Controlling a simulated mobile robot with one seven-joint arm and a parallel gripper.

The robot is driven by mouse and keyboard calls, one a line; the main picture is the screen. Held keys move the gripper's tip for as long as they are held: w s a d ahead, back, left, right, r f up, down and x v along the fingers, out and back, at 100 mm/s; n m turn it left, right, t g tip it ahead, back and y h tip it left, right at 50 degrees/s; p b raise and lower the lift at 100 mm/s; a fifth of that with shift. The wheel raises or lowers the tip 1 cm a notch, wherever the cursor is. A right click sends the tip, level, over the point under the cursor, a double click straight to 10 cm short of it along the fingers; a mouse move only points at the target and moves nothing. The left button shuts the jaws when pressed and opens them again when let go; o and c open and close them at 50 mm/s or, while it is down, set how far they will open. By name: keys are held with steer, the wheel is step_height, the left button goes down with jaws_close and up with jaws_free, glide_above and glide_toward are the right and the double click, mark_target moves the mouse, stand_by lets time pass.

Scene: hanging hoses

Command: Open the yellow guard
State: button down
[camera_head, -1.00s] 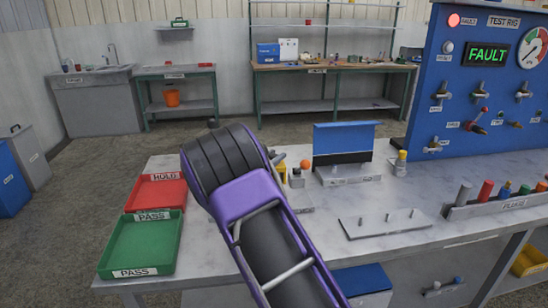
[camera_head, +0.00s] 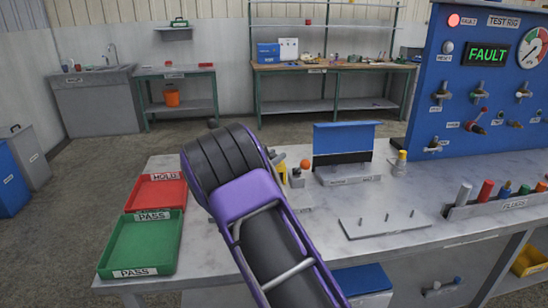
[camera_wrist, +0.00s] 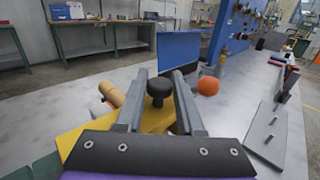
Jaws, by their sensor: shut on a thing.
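In the wrist view my gripper (camera_wrist: 162,86) is shut on a black knob (camera_wrist: 160,92), with one finger on each side of it. The knob stands on the yellow guard (camera_wrist: 155,121), whose yellow surface shows under and to the left of the fingers. Much of the guard is hidden by my gripper, so I cannot tell how far it is raised. In the head view my arm hides my gripper and most of the guard.
An orange ball (camera_wrist: 208,86) is just right of the fingers, a tan cylinder (camera_wrist: 111,94) just left. Behind stands a blue panel (camera_wrist: 179,50). A plate with pins (camera_head: 385,223) lies to the right. Red (camera_head: 157,194) and green (camera_head: 142,246) trays are on the left.

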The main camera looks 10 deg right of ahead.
stand_by(0.3)
